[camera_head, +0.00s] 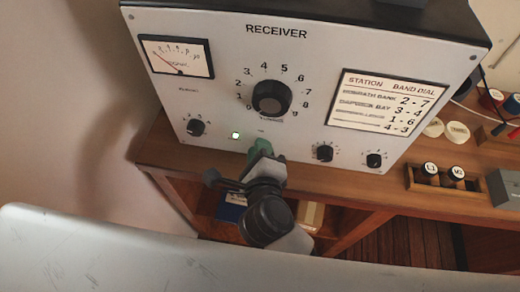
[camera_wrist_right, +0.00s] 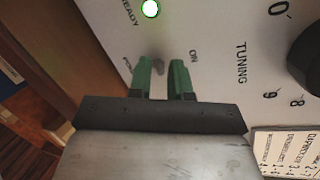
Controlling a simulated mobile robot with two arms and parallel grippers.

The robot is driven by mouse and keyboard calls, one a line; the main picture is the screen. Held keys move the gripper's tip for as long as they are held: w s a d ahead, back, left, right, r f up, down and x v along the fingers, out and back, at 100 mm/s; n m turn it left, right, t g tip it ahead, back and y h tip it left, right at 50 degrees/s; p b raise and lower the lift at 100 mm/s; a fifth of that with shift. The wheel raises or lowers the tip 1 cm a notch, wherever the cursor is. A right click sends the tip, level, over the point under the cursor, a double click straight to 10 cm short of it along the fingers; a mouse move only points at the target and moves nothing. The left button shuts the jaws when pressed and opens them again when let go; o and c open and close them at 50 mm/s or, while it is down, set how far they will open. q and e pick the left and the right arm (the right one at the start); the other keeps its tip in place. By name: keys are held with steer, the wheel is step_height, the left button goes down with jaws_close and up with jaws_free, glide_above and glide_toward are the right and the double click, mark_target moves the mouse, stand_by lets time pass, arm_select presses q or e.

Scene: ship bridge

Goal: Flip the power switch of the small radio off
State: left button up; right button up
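The radio is a white box marked RECEIVER (camera_head: 225,60) standing on a wooden shelf, with a dial meter, a large tuning knob (camera_head: 271,98) and a lit green lamp (camera_head: 235,135). Its power switch (camera_wrist_right: 158,66) is a small grey lever that shows in the right wrist view, near the words ON and POWER. My right gripper (camera_head: 260,148) has green fingertips and is at the lower front of the panel, hiding the switch from the head view. In the wrist view its fingers (camera_wrist_right: 160,70) are apart, one on each side of the lever; I cannot tell whether they touch it. My left gripper is not in view.
Small knobs (camera_head: 324,152) sit right of my gripper along the panel's lower edge. A wooden holder with labelled cylinders (camera_head: 430,173) and a grey box (camera_head: 504,188) stand on the shelf (camera_head: 395,200) at the right. Books (camera_head: 311,216) lie below.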

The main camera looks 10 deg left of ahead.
jaws_close()
steer(key=shift+f, duration=0.15)
steer(key=t+b, duration=0.1)
steer(key=b, duration=0.2)
steer(key=f+t+b, duration=0.1)
steer(key=t+b, duration=0.1)
steer(key=b, duration=0.1)
steer(key=n+t+y+b, duration=0.1)
steer(key=t+b, duration=0.1)
steer(key=b, duration=0.1)
steer(key=shift+f, duration=0.4)
steer(key=shift+r+b, duration=0.15)
steer(key=shift+b, duration=0.15)
steer(key=shift+t, duration=0.3)
steer(key=shift+r, duration=0.1)
jaws_free()
steer(key=shift+s, duration=0.1)
